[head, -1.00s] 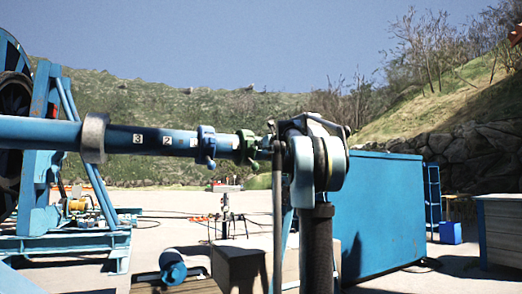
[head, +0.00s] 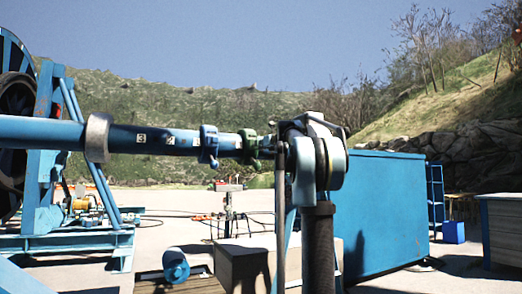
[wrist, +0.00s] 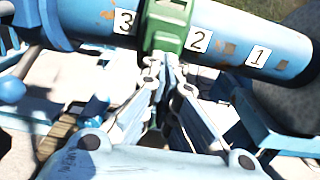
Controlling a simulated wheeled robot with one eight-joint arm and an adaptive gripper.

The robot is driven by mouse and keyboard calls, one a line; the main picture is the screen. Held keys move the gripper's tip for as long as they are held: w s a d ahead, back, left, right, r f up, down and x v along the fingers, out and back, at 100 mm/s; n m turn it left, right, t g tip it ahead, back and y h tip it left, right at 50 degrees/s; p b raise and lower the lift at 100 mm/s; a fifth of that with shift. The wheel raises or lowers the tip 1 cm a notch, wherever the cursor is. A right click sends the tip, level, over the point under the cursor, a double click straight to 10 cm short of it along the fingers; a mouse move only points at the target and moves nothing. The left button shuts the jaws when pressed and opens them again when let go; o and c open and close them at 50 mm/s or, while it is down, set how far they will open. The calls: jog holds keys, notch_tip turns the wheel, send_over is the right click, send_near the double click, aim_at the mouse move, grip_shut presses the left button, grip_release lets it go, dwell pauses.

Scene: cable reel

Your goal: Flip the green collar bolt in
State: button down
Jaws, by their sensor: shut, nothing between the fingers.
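The green collar (head: 248,146) sits around the blue horizontal pipe (head: 40,132), towards its right end in the head view. In the wrist view the green collar (wrist: 168,24) is at the top, between the number plates 3 and 2. Its bolt cannot be made out clearly. My gripper (wrist: 167,62) is shut and empty, with its fingertips just below the green collar; whether they touch it I cannot tell. In the head view my gripper is largely hidden behind my own arm. A blue collar (head: 208,146) stands left of the green one.
A grey ring (head: 97,137) circles the pipe further left. A blue reel stand (head: 45,180) is at the left. A large blue container (head: 380,210) stands behind my arm at the right. A wooden box (head: 245,258) and a blue cylinder (head: 175,265) are below the pipe.

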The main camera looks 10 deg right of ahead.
jog(key=v, duration=1.2)
jog(key=shift+d, duration=0.15)
jog(key=s+a+f+n+g, duration=0.35)
jog(key=s+f+n, duration=0.3)
jog(key=f, duration=0.45)
jog(key=s+a+f+n+g+y, duration=0.15)
jog(key=s+a+f+n, duration=0.25)
jog(key=s+f+n, duration=0.5)
jog(key=s+a+f+n+g, duration=0.4)
jog(key=s+f, duration=0.2)
jog(key=f, duration=0.8)
jog(key=s+d+f+n+g+h, duration=0.2)
jog(key=s+d+f+n, duration=0.1)
jog(key=s+f, duration=0.6)
jog(key=s+d+f+n+g+h, duration=0.2)
jog(key=s+f+n, duration=0.3)
jog(key=f, duration=1)
jog(key=s+d+f+n+g+h, duration=0.2)
jog(key=s+f+n, duration=0.3)
jog(key=s+f, duration=0.7)
jog(key=shift+s+d+h, duration=0.35)
jog(key=shift+d+h, duration=0.2)
jog(key=shift+d, duration=0.25)
